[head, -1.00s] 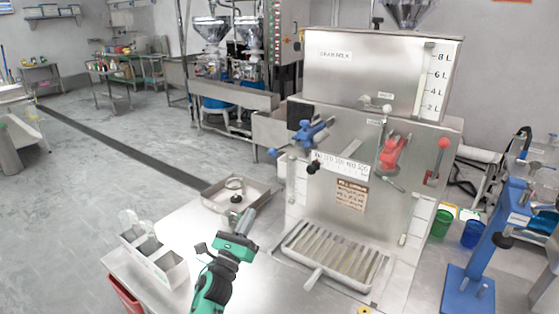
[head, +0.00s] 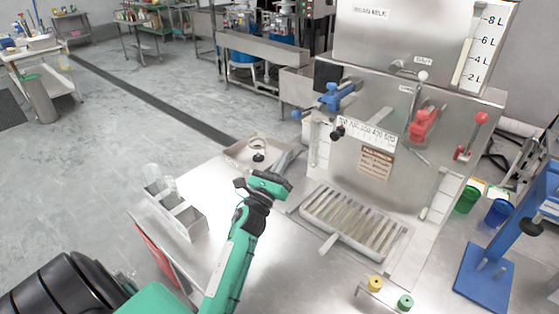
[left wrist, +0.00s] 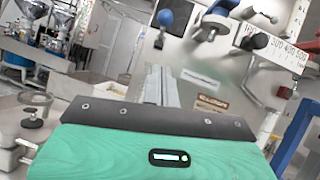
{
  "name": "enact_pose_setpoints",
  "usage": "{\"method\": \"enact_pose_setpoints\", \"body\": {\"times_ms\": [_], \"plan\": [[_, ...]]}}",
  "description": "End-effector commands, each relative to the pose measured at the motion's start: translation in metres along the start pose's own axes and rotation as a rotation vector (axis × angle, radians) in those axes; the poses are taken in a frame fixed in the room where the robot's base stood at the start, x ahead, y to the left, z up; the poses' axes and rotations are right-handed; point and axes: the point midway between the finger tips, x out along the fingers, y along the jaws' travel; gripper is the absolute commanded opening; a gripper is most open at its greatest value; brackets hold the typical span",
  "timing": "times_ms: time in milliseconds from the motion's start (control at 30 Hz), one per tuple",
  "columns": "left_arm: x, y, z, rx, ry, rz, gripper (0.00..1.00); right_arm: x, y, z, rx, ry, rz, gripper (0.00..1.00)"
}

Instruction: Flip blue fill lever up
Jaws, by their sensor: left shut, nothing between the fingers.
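The blue fill lever (head: 337,97) is on the upper left of the steel bean-milk machine's front (head: 345,165). It has a blue ball (head: 296,114) on its left, and a black knob hangs below it. In the left wrist view the blue lever (left wrist: 222,8) is at the top, cut by the edge, with the blue ball (left wrist: 165,18) to its left. My left gripper (head: 289,157) is shut and empty, below and left of the lever, apart from it. Its closed fingers (left wrist: 160,78) point towards the machine in the left wrist view. My right gripper is not in view.
A red lever (head: 424,124) sits right of the blue one. A slotted drip tray (head: 352,222) juts out below. A steel pan (head: 240,155) and a divided caddy (head: 184,220) stand left. A blue stand (head: 483,275) is on the right.

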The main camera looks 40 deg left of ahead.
Motion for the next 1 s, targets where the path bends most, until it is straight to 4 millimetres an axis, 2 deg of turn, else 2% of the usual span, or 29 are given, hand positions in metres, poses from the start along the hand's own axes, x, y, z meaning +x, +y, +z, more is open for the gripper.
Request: {"method": "enact_pose_setpoints", "body": {"times_ms": [33,267,400,533,1000], "plan": [[0.015,-0.001,0.005,0.000,-0.002,-0.001,0.00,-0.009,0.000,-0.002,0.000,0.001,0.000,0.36],[0.062,-0.001,0.005,0.000,-0.001,-0.001,0.00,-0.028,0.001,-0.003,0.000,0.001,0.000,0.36],[0.073,-0.001,0.019,0.002,0.000,-0.001,0.00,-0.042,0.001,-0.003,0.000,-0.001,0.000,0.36],[0.080,-0.001,0.026,0.002,0.001,0.000,0.00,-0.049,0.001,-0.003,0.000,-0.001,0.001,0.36],[0.083,0.000,0.028,0.001,0.001,0.000,0.00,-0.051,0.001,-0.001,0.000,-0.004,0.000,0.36]]}}
